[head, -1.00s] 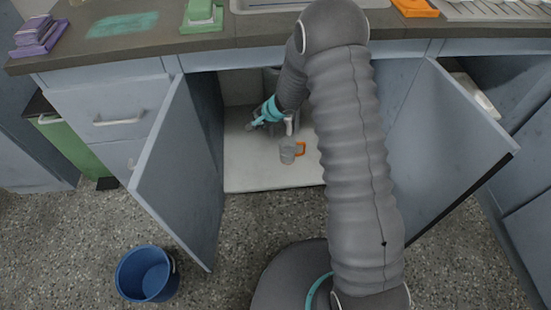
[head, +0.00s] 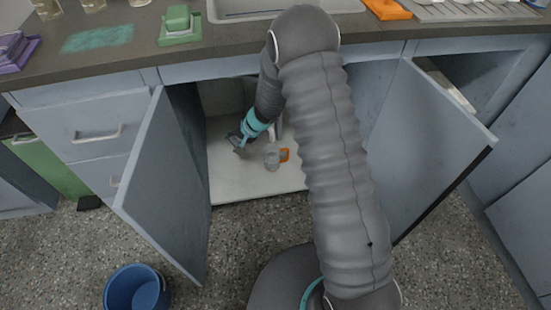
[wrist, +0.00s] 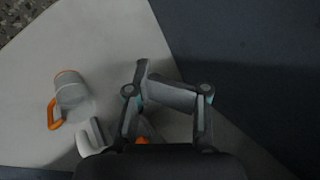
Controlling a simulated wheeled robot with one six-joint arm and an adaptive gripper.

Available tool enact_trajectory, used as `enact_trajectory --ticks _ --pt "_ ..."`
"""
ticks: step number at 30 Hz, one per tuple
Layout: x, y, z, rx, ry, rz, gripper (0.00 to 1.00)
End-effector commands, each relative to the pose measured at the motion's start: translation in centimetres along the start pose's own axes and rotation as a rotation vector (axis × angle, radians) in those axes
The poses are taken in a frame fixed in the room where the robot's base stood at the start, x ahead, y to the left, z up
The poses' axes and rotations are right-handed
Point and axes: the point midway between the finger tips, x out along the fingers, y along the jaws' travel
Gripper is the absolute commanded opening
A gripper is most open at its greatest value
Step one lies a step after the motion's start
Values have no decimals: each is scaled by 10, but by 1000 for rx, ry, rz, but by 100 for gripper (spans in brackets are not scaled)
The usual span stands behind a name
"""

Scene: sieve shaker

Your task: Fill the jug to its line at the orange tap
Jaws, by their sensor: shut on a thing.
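The clear jug (head: 272,160) with an orange handle stands upright on the pale cabinet floor. In the wrist view the jug (wrist: 75,97) is left of my gripper, apart from the fingers, with an orange rim. Its line and any water cannot be made out. A pale, curved spout (wrist: 93,134) is close by the jug. A bit of orange (wrist: 144,137), seemingly the orange tap, shows between the finger bases; the rest is hidden. My gripper (wrist: 172,92) is shut on what seems to be the tap's handle, with a grey bar between its fingers. In the head view my gripper (head: 238,148) is left of the jug.
The left cabinet door (head: 165,185) and right door (head: 430,150) stand open around my arm. A blue bucket (head: 137,290) is on the floor at front left. A green bin (head: 50,165) stands at left. The cabinet floor in front of the jug is clear.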

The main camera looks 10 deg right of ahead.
Motion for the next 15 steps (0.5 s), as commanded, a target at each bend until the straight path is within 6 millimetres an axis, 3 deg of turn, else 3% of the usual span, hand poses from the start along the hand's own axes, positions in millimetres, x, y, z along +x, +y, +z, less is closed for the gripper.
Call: enact_trajectory --ticks 15 --pt "-21 31 16 -179 -120 0 0"
